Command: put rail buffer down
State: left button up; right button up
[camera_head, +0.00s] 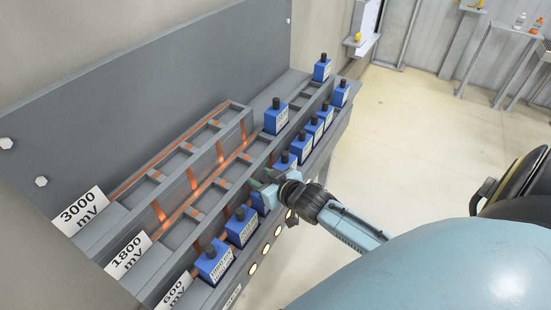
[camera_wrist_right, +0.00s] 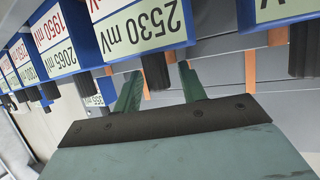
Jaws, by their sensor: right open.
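My right gripper (camera_head: 264,184) is over the front row of the rack in the head view. In the right wrist view its two green fingers (camera_wrist_right: 160,82) are open. The black knob (camera_wrist_right: 155,70) of a blue block labelled 2530 mV (camera_wrist_right: 140,28) shows between the fingertips; I cannot tell whether they touch it. In the head view, a blue block (camera_head: 258,204) is partly hidden below the gripper. Another blue block (camera_head: 276,118) stands apart on a ledge farther back. No thing is marked as a rail buffer. My left gripper is not in view.
The grey stepped rack (camera_head: 130,215) has signs for 3000, 1800 and 600 mV and several empty-looking square slots with copper strips. Several blue blocks (camera_head: 302,146) line the front row on both sides of the gripper. A tall grey panel (camera_head: 150,90) stands behind. Open floor (camera_head: 430,130) lies right.

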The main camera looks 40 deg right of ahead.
jog(key=a+v, duration=0.1)
jog(key=v, duration=1)
jog(key=s+d+f+g+h, duration=0.1)
jog(key=s+f+g, duration=0.35)
jog(key=f, duration=0.95)
jog(key=s+d+f+g, duration=0.1)
jog(key=s+f+g, duration=0.1)
jog(key=s+f, duration=0.9)
jog(key=s+a+f+g, duration=0.3)
jog(key=s+f, duration=0.5)
jog(key=s, duration=0.1)
jog(key=s+a+f+n+g, duration=0.1)
jog(key=s+a+f+g, duration=0.2)
jog(key=s+f, duration=0.5)
jog(key=shift+s+f+n, duration=0.25)
jog(key=shift+s+n, duration=0.05)
jog(key=shift+s, duration=0.25)
jog(key=shift+f, duration=0.1)
